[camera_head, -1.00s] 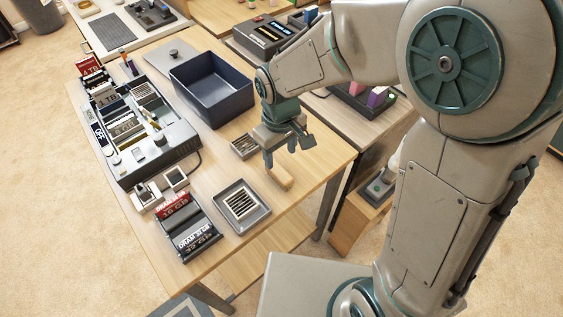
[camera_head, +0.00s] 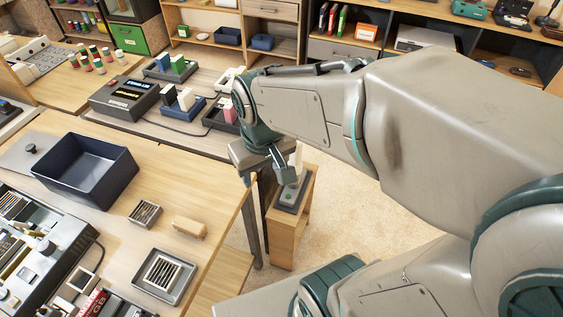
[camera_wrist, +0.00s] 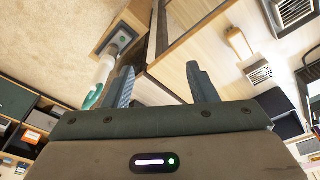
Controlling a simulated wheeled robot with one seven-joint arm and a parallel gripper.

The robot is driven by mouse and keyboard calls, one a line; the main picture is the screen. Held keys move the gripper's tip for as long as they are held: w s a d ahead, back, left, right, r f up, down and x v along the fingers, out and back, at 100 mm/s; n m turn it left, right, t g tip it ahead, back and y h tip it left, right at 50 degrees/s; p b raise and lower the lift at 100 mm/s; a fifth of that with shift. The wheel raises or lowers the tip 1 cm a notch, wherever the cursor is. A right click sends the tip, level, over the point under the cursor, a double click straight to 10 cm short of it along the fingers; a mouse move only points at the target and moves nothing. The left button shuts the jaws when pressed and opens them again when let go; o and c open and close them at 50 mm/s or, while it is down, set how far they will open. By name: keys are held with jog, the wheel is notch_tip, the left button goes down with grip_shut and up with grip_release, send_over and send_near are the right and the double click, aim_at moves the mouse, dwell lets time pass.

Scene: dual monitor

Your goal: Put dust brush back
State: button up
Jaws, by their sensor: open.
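A small tan wooden block, which looks like the dust brush (camera_head: 189,228), lies near the right edge of the wooden table. It also shows at the upper right in the wrist view (camera_wrist: 238,42). My gripper (camera_head: 264,177) is open and empty, past the table's right edge. Its spread fingers show in the wrist view (camera_wrist: 160,72) with nothing between them. A grey stand (camera_head: 291,197) with a white upright piece (camera_head: 298,160) is on a small wooden cabinet close to my gripper. The wrist view shows this white piece (camera_wrist: 107,68) left of the fingers. My arm partly hides the stand's surroundings.
A grey tray with a slatted part (camera_head: 166,294) and a small slatted box (camera_head: 145,213) lie near the brush. A dark blue bin (camera_head: 125,178) stands farther left. The wooden cabinet (camera_head: 290,238) is beside the table edge. Carpet (camera_head: 350,225) is open to the right.

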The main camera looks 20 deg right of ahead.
jog(key=s+d, duration=0.1)
jog(key=s+d+m, duration=0.2)
jog(key=d, duration=0.1)
jog(key=shift+r, duration=0.3)
